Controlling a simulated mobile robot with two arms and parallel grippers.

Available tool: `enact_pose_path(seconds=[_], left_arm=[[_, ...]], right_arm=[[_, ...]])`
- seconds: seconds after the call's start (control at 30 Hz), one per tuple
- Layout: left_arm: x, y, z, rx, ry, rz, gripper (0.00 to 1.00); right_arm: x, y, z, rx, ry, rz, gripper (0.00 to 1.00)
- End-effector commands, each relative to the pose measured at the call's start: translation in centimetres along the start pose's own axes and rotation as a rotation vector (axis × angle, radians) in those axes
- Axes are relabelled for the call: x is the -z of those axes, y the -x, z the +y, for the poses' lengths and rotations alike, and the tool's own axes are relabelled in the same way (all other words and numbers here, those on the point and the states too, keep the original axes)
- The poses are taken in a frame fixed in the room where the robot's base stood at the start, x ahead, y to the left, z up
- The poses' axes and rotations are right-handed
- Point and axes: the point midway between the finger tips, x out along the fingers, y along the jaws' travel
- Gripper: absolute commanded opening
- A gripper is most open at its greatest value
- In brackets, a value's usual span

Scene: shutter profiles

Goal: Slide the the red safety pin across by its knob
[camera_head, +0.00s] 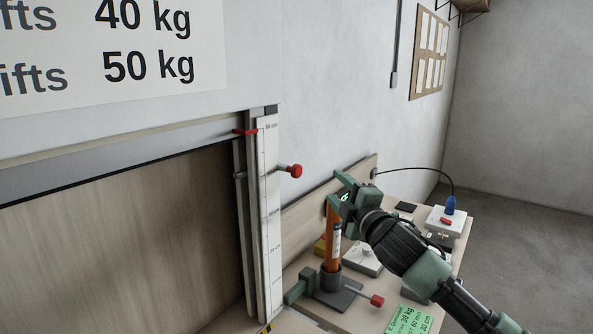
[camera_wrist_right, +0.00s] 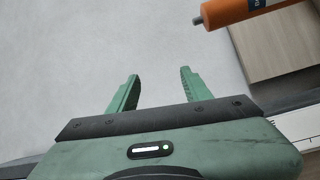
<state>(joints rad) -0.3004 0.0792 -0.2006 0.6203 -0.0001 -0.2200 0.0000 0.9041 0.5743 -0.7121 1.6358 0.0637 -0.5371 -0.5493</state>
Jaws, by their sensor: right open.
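The red safety pin's round knob (camera_head: 295,171) sticks out to the right of the shutter's guide rail on a short metal rod. It is beside the white height scale (camera_head: 268,215), in its upper part. My right gripper (camera_head: 341,187) is open, to the right of and a little below the knob, apart from it. In the right wrist view my right gripper (camera_wrist_right: 157,85) shows two green fingers spread with nothing between them; the knob does not show there. I cannot make out my left gripper.
An orange cylinder (camera_head: 333,240) stands upright in a dark holder (camera_head: 338,296) below my right gripper. A second red knob (camera_head: 377,301) is on a rod low by the holder. A green bracket-like part (camera_head: 300,288) is left of it. A white box (camera_head: 445,221) stands behind.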

Motion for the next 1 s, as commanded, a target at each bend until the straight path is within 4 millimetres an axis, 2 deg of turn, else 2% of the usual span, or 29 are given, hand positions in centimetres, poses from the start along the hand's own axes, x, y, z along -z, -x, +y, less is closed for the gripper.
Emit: enact_pose_path(seconds=[0.03,0.1,0.17,0.3,0.4,0.5,0.63,1.0], left_arm=[[-0.1,0.0,0.0,0.0,0.0,-0.001,0.36],[-0.1,0.0,0.0,0.0,0.0,-0.001,0.36],[-0.1,0.0,0.0,0.0,0.0,-0.001,0.36],[-0.1,0.0,0.0,0.0,0.001,-0.002,0.36],[-0.1,0.0,0.0,0.0,0.001,-0.002,0.36],[-0.1,0.0,0.0,0.0,0.001,-0.002,0.36],[0.0,0.6,0.0,0.0,0.001,-0.002,0.36],[0.2,3.2,-0.1,0.001,0.001,-0.001,0.36]], right_arm=[[0.4,0.3,1.6,-0.095,0.193,0.045,0.49],[1.5,1.1,3.4,-0.229,0.486,0.102,0.49],[2.6,1.9,4.2,-0.332,0.731,0.14,0.49],[5.2,4.1,4.1,-0.523,1.203,0.21,0.49],[6.3,5.2,3.2,-0.608,1.419,0.244,0.49],[6.9,5.7,2.7,-0.654,1.533,0.261,0.49],[7.6,5.2,2.9,-0.671,1.568,0.267,0.49],[10.7,0.6,4.2,-0.668,1.563,0.266,0.49]])
